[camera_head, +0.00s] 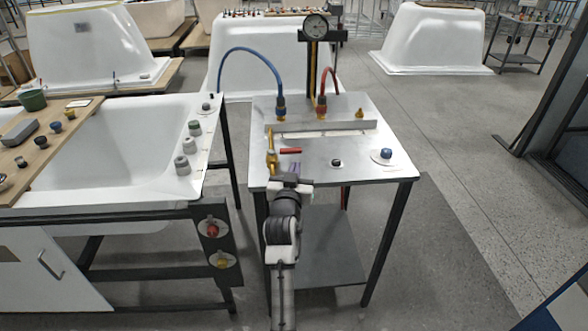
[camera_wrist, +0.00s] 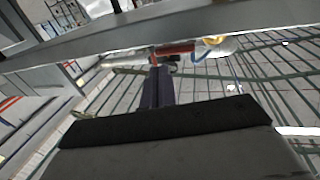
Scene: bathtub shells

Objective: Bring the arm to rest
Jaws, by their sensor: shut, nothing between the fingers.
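My arm reaches up from the bottom of the head view to the front edge of the steel-topped table (camera_head: 345,173). My gripper (camera_head: 295,169) is at the end of it, by the table's front-left part. In the wrist view my gripper (camera_wrist: 158,72) shows two dark fingers shut together with nothing between them. A red bar-shaped piece (camera_head: 290,150) lies just beyond the fingertips in the head view. A brass fitting (camera_head: 271,160) is beside it on the left. I cannot tell the exact gap between fingertips and these pieces.
A gauge (camera_head: 316,27) on a post, a blue hose (camera_head: 250,53) and a red hose (camera_head: 331,83) rise at the table's back. A black knob (camera_head: 336,162) and a blue knob (camera_head: 386,153) are on the right. A white bathtub shell (camera_head: 110,150) stands left. Floor is clear right.

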